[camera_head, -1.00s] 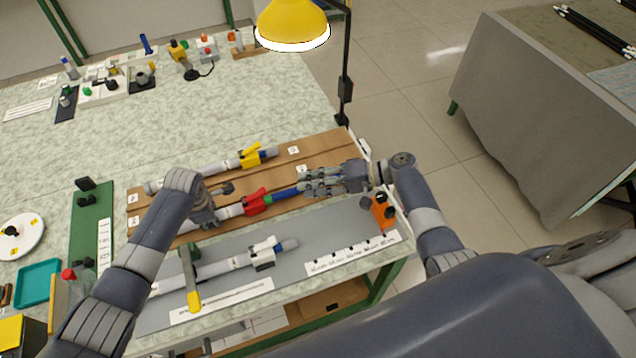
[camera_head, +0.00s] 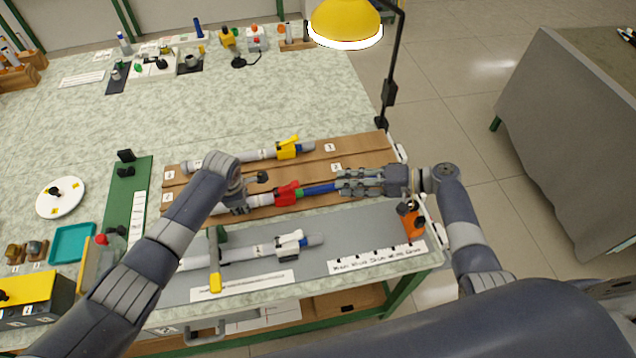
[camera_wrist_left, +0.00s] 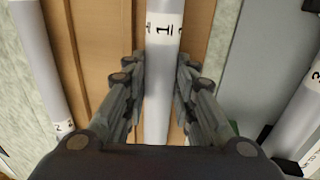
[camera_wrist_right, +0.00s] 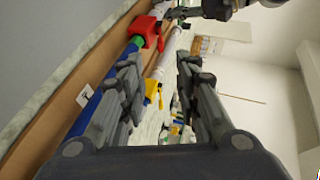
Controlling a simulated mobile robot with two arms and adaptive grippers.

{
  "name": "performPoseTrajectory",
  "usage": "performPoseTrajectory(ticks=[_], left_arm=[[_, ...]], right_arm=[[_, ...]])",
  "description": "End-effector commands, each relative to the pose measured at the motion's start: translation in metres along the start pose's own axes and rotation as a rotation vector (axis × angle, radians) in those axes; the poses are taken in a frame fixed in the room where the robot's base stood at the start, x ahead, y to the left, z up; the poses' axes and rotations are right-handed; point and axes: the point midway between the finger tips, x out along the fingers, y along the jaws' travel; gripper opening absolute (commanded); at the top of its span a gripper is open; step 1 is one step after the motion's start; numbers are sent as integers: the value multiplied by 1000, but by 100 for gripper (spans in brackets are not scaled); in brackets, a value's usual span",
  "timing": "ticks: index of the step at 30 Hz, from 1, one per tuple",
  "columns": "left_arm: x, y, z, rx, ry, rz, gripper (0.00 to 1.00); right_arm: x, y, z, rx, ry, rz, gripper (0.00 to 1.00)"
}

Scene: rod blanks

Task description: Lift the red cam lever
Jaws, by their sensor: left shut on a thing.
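The red cam lever (camera_head: 287,193) sits on a clamp around the grey tube labelled 1 (camera_wrist_left: 162,50), between my two grippers. It also shows at the upper left of the right wrist view (camera_wrist_right: 148,30). A green collar and a blue rod (camera_head: 320,188) continue from the clamp to the right. My left gripper (camera_head: 238,205) is shut on the grey tube, left of the red lever. My right gripper (camera_head: 352,183) is open by the blue rod, right of the lever. In the right wrist view the rod passes behind one finger, and the space between the fingers looks empty.
A parallel tube with a yellow lever (camera_head: 288,150) lies behind. A third tube with a white clamp (camera_head: 290,245) lies in front on the grey mat. An orange block (camera_head: 412,222) stands near the right edge. A yellow lamp (camera_head: 345,22) hangs at the back.

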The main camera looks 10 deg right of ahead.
Motion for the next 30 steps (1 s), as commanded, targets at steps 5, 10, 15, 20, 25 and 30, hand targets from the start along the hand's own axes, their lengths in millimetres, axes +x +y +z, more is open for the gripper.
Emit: performPoseTrajectory(ticks=[5,10,15,20,25,30], left_arm=[[0,0,0,0,0,0,0],[0,0,0,0,0,0,0],[0,0,0,0,0,0,0],[0,0,0,0,0,0,0],[0,0,0,0,0,0,0],[0,0,0,0,0,0,0]], right_arm=[[23,-1,0,1,-1,-4,30],[59,-2,0,1,-1,-5,30],[91,-1,0,2,-1,-4,30],[109,-1,0,1,0,-2,30],[117,-1,0,1,0,-2,30],[118,0,0,0,0,-1,30]])
